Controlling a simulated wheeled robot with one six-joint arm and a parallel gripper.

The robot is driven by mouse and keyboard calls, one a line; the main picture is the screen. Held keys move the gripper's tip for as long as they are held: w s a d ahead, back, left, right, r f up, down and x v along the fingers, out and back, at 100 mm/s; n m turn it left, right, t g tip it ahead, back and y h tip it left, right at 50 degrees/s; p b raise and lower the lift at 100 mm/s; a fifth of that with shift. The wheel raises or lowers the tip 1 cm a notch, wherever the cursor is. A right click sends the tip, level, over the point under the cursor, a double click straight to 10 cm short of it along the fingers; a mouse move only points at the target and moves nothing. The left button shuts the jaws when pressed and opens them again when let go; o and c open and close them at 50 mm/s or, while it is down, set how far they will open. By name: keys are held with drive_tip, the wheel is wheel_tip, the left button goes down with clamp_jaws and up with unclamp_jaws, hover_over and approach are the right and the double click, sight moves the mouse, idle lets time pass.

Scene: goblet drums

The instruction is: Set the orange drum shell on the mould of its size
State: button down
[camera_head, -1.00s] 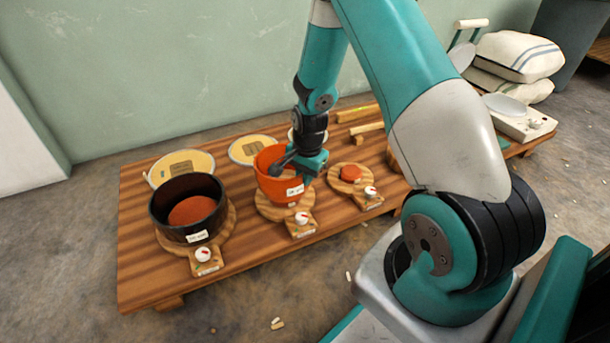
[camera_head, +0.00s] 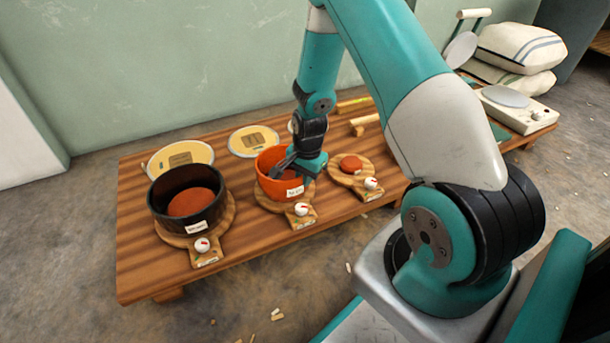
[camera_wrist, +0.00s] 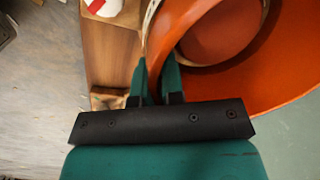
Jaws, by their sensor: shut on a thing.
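The orange drum shell (camera_head: 270,187) stands around the middle mould, on its round wooden base (camera_head: 309,193). The shell looks upright and low on the base. In the wrist view the shell (camera_wrist: 285,85) shows its inside, with the reddish top of the mould (camera_wrist: 222,35) within it. My gripper (camera_head: 290,172) is at the right side of the shell's rim. In the wrist view my gripper (camera_wrist: 157,70) is shut on the shell's wall, one finger on each side. The shell's contact with the base is partly hidden.
A dark shell (camera_head: 172,212) stands around the large mould (camera_head: 191,202) at the left. A small bare mould (camera_head: 351,163) sits on its base to the right. Yellow-topped discs (camera_head: 181,158) lie behind on the wooden table (camera_head: 150,271). A white dial (camera_head: 302,209) is on the middle base's handle.

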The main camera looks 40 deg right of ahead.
drive_tip(key=shift+f, duration=0.25)
idle(0.4)
drive_tip(key=c, duration=1.1)
unclamp_jaws()
drive_tip(key=shift+c, duration=0.2)
drive_tip(key=shift+r, duration=0.1)
wheel_tip(320, 180, up, 17)
drive_tip(key=s+p, duration=0.1)
drive_tip(key=p, duration=0.9)
drive_tip(key=shift+s+d, duration=0.15)
drive_tip(key=shift+r, duration=0.15)
